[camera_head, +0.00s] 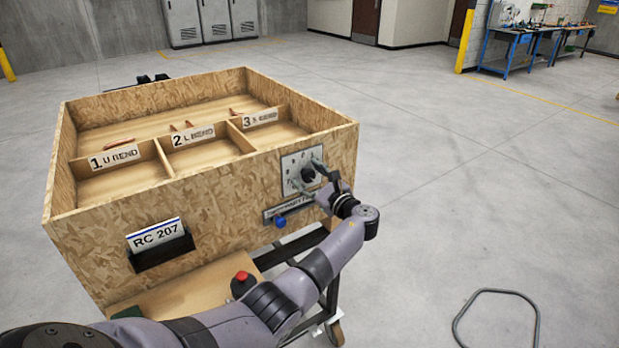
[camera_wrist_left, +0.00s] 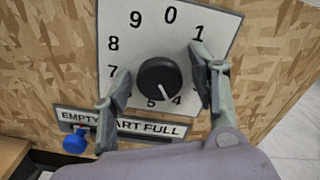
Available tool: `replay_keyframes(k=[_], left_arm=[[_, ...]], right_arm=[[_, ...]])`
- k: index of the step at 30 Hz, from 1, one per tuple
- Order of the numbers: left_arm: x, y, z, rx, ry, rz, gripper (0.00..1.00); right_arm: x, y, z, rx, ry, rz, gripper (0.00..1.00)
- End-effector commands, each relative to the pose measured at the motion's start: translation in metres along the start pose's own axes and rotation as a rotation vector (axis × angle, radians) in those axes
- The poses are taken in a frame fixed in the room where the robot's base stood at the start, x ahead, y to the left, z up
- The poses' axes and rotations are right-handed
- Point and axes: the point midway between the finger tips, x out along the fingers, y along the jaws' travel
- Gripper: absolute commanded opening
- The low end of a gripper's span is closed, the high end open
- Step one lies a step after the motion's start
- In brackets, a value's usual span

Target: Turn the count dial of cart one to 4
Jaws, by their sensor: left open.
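In the left wrist view, the black dial knob (camera_wrist_left: 160,78) sits on the numbered plate (camera_wrist_left: 140,42). Its white mark points down and slightly right, between 5 and 4 and nearer the 4. My left gripper (camera_head: 312,178) is at the dial. In the left wrist view its open fingers (camera_wrist_left: 163,77) stand on either side of the knob, with a gap on both sides. They hide some numbers at the right. My right gripper is out of view.
Below the dial is an EMPTY / CART FULL strip (camera_wrist_left: 140,127) with a blue knob (camera_wrist_left: 75,142) at its left. The box has compartments labelled 1, 2 and 3 and an RC 207 card (camera_head: 156,234). Floor (camera_head: 480,200) to the right is mostly clear.

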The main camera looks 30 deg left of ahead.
Motion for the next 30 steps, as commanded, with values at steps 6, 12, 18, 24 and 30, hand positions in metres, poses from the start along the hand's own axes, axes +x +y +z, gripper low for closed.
replay_keyframes(k=[6,12,18,24,30], left_arm=[[-0.011,-0.001,0.000,-0.001,0.000,-0.002,0.54],[-0.050,0.000,-0.001,-0.001,0.002,-0.003,0.54],[-0.091,-0.001,-0.001,0.000,0.002,-0.003,0.54],[-0.115,0.000,-0.001,0.000,0.001,0.000,0.54],[-0.121,0.000,0.000,0.000,0.000,0.000,0.54]], right_arm=[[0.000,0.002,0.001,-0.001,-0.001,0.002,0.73],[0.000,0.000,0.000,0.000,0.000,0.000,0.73],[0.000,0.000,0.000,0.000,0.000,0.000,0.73],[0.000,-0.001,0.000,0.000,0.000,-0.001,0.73],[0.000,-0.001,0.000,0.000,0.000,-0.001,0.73]])
